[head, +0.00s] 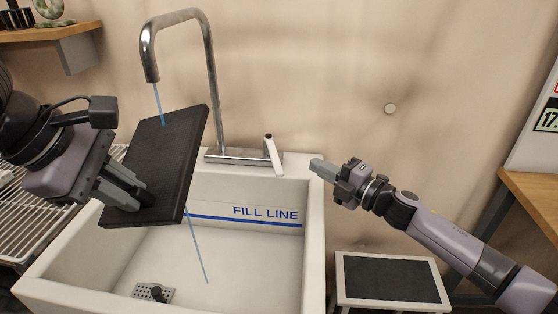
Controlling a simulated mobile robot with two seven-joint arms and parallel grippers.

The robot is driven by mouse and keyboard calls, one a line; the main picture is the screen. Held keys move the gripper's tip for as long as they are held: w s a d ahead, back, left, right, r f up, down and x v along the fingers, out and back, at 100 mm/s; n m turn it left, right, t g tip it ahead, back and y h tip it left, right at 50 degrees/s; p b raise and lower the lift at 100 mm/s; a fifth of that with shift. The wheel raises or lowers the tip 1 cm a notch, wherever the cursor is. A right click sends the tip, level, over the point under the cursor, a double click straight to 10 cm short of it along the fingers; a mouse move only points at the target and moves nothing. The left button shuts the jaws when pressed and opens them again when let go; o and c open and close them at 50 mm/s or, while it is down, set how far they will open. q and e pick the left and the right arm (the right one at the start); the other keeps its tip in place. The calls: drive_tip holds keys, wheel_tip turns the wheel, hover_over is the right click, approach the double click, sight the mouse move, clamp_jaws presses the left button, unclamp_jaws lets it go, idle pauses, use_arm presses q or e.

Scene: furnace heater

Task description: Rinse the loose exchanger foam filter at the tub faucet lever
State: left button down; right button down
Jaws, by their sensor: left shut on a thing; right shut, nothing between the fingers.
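The dark foam filter (170,160) is a flat black slab, tilted, held above the left side of the white tub (314,230). My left gripper (145,197) is shut on its lower left part. A thin blue stream of water (158,100) falls from the tall curved metal faucet (208,75) onto the filter's upper part, and the stream shows again below it, down into the tub. The faucet lever (272,155), with a pale handle, stands at the right of the faucet base. My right gripper (318,166) is shut and empty, right of the lever and apart from it.
A blue fill line (266,213) marks the tub's back wall. A drain (153,293) is on the tub floor. A wire rack (22,215) is at the left. A white-framed dark panel (390,278) is right of the tub. A wooden surface (535,195) stands far right.

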sight(273, 154)
drive_tip(key=w+d+r+m+t+h, duration=0.1)
drive_tip(key=w+d+r+m+h, duration=0.2)
drive_tip(key=w+d+m+h, duration=0.45)
drive_tip(key=w+d+r+m+t+h, duration=0.1)
drive_tip(key=w+d+r+m+h, duration=0.25)
drive_tip(key=m, duration=0.75)
drive_tip(key=s+a+r+m+g+y, duration=0.1)
drive_tip(key=s+a+m+g+y, duration=0.35)
drive_tip(key=s+a+g, duration=0.5)
drive_tip(key=w+a+f+g, duration=0.1)
drive_tip(key=a+f, duration=0.6)
drive_tip(key=shift+a+f, duration=0.25)
drive_tip(key=shift+f, duration=0.1)
drive_tip(key=shift+h, duration=0.25)
